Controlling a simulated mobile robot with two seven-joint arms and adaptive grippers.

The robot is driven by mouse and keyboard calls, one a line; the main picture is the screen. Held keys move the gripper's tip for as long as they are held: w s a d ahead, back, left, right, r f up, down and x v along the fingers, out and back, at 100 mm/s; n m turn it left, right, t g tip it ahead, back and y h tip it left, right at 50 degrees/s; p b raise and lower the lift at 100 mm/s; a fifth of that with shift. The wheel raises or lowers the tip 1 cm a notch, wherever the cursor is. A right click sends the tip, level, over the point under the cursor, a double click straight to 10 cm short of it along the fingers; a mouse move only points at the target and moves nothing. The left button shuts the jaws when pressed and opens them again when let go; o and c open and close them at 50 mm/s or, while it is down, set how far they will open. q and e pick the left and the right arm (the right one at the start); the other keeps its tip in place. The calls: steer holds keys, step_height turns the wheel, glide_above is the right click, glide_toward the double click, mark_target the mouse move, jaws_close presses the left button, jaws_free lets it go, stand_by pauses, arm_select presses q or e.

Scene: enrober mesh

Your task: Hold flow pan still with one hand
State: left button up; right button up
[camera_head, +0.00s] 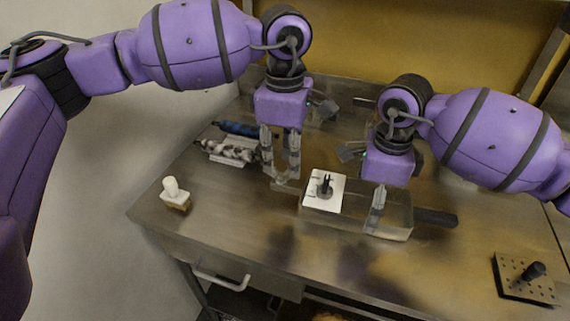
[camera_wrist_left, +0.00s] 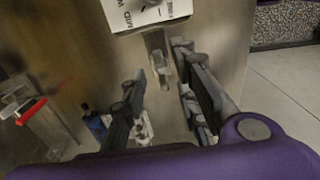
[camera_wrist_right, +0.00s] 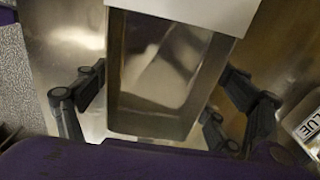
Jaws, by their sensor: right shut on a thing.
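The flow pan appears to be the long metal box (camera_head: 398,222) at the middle of the table. A white dial plate (camera_head: 323,203) with a black knob (camera_head: 326,186) sits at its left end. My right gripper (camera_head: 376,208) is shut on the pan; the right wrist view shows the pan (camera_wrist_right: 150,121) with a finger on each side. My left gripper (camera_head: 281,172) is open left of the dial plate, fingers pointing down. A small metal piece (camera_wrist_left: 158,58) lies by its fingertips, and I see no grip on it. The plate (camera_wrist_left: 150,14) also shows in the left wrist view.
A blue tool (camera_head: 238,129) and a black-and-white patterned one (camera_head: 228,150) lie behind left. A white-topped block (camera_head: 175,195) stands near the left edge. A perforated plate with a black knob (camera_head: 526,279) sits front right. The front middle is clear.

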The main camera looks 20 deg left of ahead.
mark_target(281, 174)
arm_select(q)
steer(key=shift+f, duration=1.3)
jaws_close()
